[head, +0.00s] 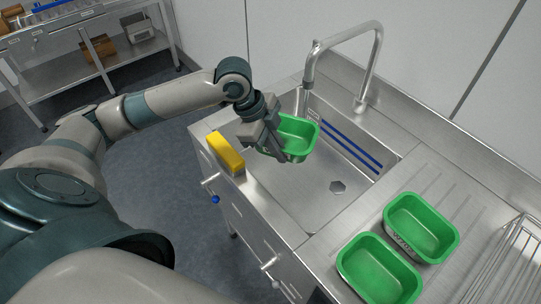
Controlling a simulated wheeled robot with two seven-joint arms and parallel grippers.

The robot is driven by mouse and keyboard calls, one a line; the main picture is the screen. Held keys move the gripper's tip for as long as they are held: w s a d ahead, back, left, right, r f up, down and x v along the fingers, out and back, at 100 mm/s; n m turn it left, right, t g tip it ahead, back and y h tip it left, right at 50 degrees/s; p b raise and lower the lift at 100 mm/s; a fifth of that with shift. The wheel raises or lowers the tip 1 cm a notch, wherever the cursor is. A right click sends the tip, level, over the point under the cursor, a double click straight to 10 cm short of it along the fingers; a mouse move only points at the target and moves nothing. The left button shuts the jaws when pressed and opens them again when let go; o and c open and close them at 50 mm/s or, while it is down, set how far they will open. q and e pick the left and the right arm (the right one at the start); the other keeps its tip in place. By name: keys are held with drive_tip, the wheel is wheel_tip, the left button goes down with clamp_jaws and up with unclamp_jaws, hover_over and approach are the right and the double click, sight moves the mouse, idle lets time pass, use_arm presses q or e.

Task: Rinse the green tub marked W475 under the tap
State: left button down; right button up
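A green tub (301,137) is at my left gripper (273,143), over the left part of the sink basin (325,188). The gripper's fingers are at the tub's left wall and look closed on it. I see no readable mark on this tub. The tap (310,66) arches over the basin, with its spout end just above the tub's far side. I cannot tell whether water runs. Two more green tubs stand on the drainboard: one (448,238) has dark marking on its near wall, too small to read; the other (381,299) is nearer. My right gripper is out of view.
A yellow block (225,153) sits on the counter's front edge, left of my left gripper. Blue strips (349,147) line the basin's back wall. A wire rack (507,262) stands at the right. A metal table (75,62) with boxes is at the far left.

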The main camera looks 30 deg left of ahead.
sight(304, 149)
use_arm(q)
drive_tip(key=w, duration=0.1)
drive_tip(key=w+d+p, duration=0.1)
drive_tip(key=shift+w+r, duration=0.15)
drive_tip(key=shift+w, duration=0.15)
drive_tip(key=shift+w+d+p, duration=0.25)
drive_tip(key=shift+w+p, duration=0.3)
drive_tip(key=shift+w, duration=0.15)
drive_tip(key=shift+w+d+p, duration=0.2)
drive_tip(key=shift+w, duration=0.35)
drive_tip(key=shift+w+d+p, duration=0.15)
drive_tip(key=shift+w, duration=0.5)
drive_tip(key=shift+d+p, duration=0.4)
drive_tip(key=shift+p, duration=0.1)
drive_tip(key=shift+s+d, duration=0.2)
drive_tip(key=shift+a, duration=0.1)
drive_tip(key=shift+w+a+p, duration=0.15)
drive_tip(key=shift+a+p, duration=0.25)
drive_tip(key=shift+p, duration=0.1)
